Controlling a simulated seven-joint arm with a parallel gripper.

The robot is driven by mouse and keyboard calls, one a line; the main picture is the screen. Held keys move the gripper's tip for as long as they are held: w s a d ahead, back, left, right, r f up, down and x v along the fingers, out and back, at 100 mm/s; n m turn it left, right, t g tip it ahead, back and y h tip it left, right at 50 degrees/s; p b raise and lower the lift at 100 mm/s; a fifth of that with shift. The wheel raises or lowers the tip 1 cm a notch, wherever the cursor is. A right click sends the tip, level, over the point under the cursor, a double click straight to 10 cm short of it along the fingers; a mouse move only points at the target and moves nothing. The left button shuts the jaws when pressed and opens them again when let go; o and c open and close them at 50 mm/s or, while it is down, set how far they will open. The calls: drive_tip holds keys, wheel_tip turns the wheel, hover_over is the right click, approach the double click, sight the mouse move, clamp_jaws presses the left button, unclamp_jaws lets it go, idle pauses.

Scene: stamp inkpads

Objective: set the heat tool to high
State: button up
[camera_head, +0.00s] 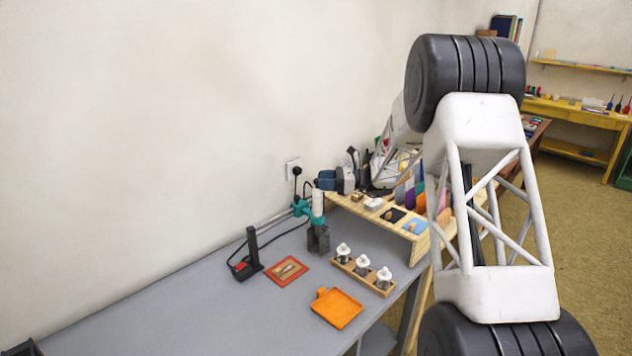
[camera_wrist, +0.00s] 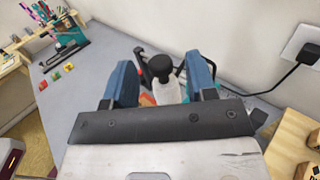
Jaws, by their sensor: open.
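A teal and white device (camera_head: 317,205), which looks like the heat tool, stands upright on a grey block near the wall. A lever with a black ball knob (camera_head: 297,172) rises beside it. I cannot make out a heat setting mark. My gripper (camera_head: 327,180) has blue fingers close to the device's upper end. In the wrist view my gripper (camera_wrist: 160,64) is open, with a round black knob (camera_wrist: 160,68) on a white body (camera_wrist: 168,92) showing between the fingers. Whether a finger touches it I cannot tell. The gripper's palm hides the lower part.
A black post with a red switch (camera_head: 241,266) stands left, with a cable running to the wall outlet (camera_head: 293,169). A small red tray (camera_head: 273,278), an orange tray (camera_head: 337,308) and a wooden holder (camera_head: 378,287) with white-topped stamps lie in front.

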drive_tip(key=shift+d, duration=1.8)
drive_tip(key=shift+r, duration=0.1)
drive_tip(key=s+r+n+g+h, duration=0.1)
drive_tip(key=s+r+n+h, duration=0.25)
drive_tip(key=s, duration=0.65)
drive_tip(key=s+r+n+h, duration=0.2)
drive_tip(key=s+r, duration=0.2)
drive_tip(key=s, duration=0.6)
drive_tip(key=s+r+n+g+h, duration=0.1)
drive_tip(key=s+r+n+h, duration=0.25)
drive_tip(key=s, duration=0.55)
drive_tip(key=s+d+f+n+t+h, duration=0.1)
drive_tip(key=s+d+n+h, duration=0.3)
drive_tip(key=s, duration=1.2)
drive_tip(key=s+d+f+n+t+h, duration=0.1)
drive_tip(key=s+d+n+t+h, duration=0.2)
drive_tip(key=s+d, duration=0.4)
drive_tip(key=s+n+h, duration=0.1)
drive_tip(key=s+h, duration=0.1)
drive_tip(key=s, duration=0.7)
drive_tip(key=shift+s+d+n+t, duration=0.15)
drive_tip(key=shift+s+n+t, duration=0.15)
drive_tip(key=shift+s+n, duration=0.1)
